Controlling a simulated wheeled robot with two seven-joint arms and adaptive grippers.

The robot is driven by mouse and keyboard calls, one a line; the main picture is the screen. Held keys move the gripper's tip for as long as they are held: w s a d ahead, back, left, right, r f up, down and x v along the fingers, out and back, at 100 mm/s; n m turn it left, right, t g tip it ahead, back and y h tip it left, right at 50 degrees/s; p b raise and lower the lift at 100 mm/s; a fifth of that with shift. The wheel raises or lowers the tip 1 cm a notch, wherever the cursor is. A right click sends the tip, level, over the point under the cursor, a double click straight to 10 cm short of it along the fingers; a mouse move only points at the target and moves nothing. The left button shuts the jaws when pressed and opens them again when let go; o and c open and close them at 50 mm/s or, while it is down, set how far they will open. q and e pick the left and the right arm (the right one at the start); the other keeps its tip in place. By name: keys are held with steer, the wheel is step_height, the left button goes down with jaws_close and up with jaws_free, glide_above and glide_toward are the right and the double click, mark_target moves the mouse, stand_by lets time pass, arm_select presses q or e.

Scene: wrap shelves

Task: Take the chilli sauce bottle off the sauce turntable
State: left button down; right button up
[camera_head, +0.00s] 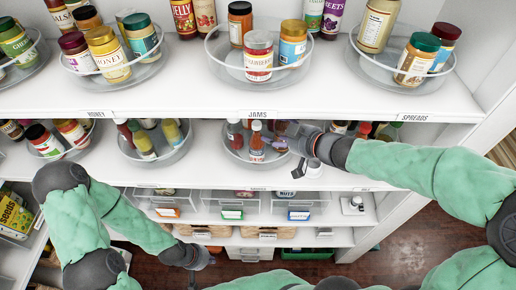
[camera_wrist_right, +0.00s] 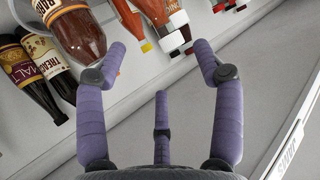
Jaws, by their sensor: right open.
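The sauce turntable (camera_head: 238,157) is a clear round tray on the second shelf, holding several bottles. A red bottle with a pale label (camera_head: 256,146) stands at its front; I cannot read which bottle is the chilli sauce. My right gripper (camera_head: 281,144) reaches in from the right at the turntable's right side. In the wrist view its purple fingers (camera_wrist_right: 165,75) are spread and empty. Beyond them are a red bottle with a white label (camera_wrist_right: 164,20) and a brown barbecue bottle (camera_wrist_right: 75,28). My left gripper (camera_head: 196,262) hangs low at the lower shelves, its fingers unclear.
Another turntable (camera_head: 160,157) with jars stands to the left on the same shelf. Jars on turntables fill the shelf above, whose front edge (camera_head: 250,113) overhangs my right gripper. Dark bottles (camera_wrist_right: 38,70) stand left in the wrist view. Bins (camera_head: 233,207) fill the shelf below.

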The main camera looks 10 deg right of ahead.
mark_target(260, 133)
steer(key=b+x, duration=0.1)
steer(key=x, duration=0.7)
steer(key=shift+s+b, duration=0.1)
steer(key=shift+b, duration=0.25)
steer(key=shift+s, duration=0.15)
steer(key=shift+s+d, duration=0.1)
steer(key=shift+c, duration=1.1)
arm_select(q)
steer(key=shift+w+a+f, duration=0.15)
steer(key=shift+w+f, duration=0.1)
steer(key=shift+f, duration=0.3)
steer(key=shift+w+a+f, duration=0.15)
steer(key=shift+w+f, duration=0.1)
steer(key=shift+f, duration=0.3)
arm_select(e)
jaws_close()
